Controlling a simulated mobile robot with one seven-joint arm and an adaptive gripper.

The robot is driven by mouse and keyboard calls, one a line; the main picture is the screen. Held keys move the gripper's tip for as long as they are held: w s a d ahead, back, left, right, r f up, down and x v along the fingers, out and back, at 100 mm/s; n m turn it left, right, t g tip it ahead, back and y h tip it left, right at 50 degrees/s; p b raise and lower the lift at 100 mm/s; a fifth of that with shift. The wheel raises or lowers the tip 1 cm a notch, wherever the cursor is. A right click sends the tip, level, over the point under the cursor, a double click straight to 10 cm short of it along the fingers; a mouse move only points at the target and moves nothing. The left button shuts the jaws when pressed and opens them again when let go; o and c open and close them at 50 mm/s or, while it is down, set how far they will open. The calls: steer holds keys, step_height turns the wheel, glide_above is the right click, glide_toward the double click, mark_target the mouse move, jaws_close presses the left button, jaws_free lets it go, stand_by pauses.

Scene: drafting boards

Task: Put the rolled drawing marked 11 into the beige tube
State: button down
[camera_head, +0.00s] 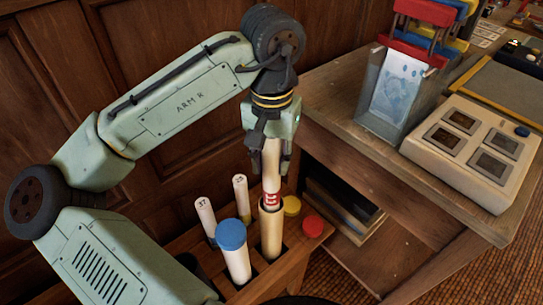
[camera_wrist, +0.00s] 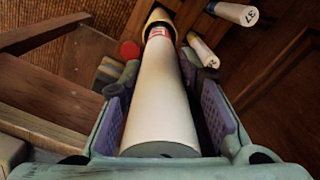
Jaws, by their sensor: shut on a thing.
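My gripper (camera_head: 270,140) points down and is shut on a long cream rolled drawing (camera_head: 271,165). The roll has a red band with a white mark near its lower end; the mark is too small to read surely. It stands nearly upright over the beige tube (camera_head: 271,232), with its lower end at the open mouth, seemingly just inside. In the wrist view the roll (camera_wrist: 160,95) runs between the purple pads of my gripper (camera_wrist: 163,110), and its far end meets the rim of the beige tube (camera_wrist: 158,14).
The wooden rack also holds a white tube with a blue cap (camera_head: 231,234) and rolls marked 37 (camera_head: 205,212) and 25 (camera_head: 241,191). A yellow cap (camera_head: 291,205) and red cap (camera_head: 312,226) lie beside the beige tube. A wooden desk (camera_head: 345,140) stands at right.

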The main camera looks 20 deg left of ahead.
steer(key=c, duration=1.1)
jaws_free()
step_height(320, 180, up, 12)
steer(key=shift+r, duration=0.1)
stand_by(0.4)
